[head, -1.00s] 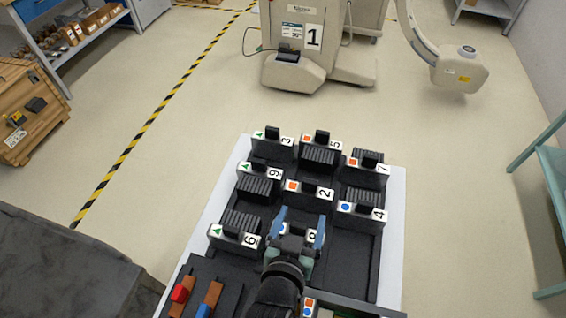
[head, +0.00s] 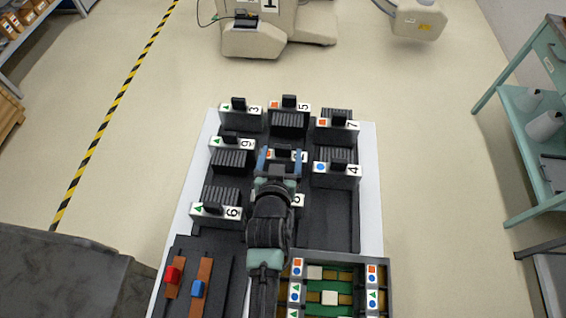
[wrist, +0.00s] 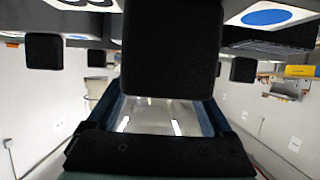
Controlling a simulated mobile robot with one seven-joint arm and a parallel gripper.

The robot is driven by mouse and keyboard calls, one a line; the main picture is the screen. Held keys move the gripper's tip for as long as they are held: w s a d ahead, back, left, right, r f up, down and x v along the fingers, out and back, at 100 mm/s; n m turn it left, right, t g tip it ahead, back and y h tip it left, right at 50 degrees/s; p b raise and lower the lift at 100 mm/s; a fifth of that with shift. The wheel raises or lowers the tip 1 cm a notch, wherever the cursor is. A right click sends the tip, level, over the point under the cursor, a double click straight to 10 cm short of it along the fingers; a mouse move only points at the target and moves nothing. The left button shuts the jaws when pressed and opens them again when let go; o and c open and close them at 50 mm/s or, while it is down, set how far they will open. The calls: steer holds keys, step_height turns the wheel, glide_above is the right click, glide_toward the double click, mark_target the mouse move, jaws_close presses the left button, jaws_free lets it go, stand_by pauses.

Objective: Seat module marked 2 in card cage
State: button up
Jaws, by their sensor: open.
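The module marked 2 (head: 301,156) stands in the middle of the rack of dark modules, its white label partly covered by my gripper. My gripper (head: 281,160) is open, with a blue finger at each side of that module's dark handle. In the wrist view, a black handle (wrist: 170,45) hangs large between and beyond the open fingers (wrist: 160,105). I cannot tell if the fingers touch it. The card cage (head: 345,256) is at the lower right of the cart, with green slots, pale blocks and labels with orange squares, green triangles and blue circles.
Modules 3 (head: 240,110), 5 (head: 290,106), 7 (head: 338,124), 9 (head: 232,144), 4 (head: 337,169) and 6 (head: 217,210) stand close around. Module 8 (head: 299,200) is mostly under my arm. Red (head: 172,275) and blue (head: 198,289) sliders sit at lower left.

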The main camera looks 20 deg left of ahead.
mark_target(282, 150)
steer(key=shift+x, duration=1.85)
steer(key=shift+f, duration=0.1)
jaws_close()
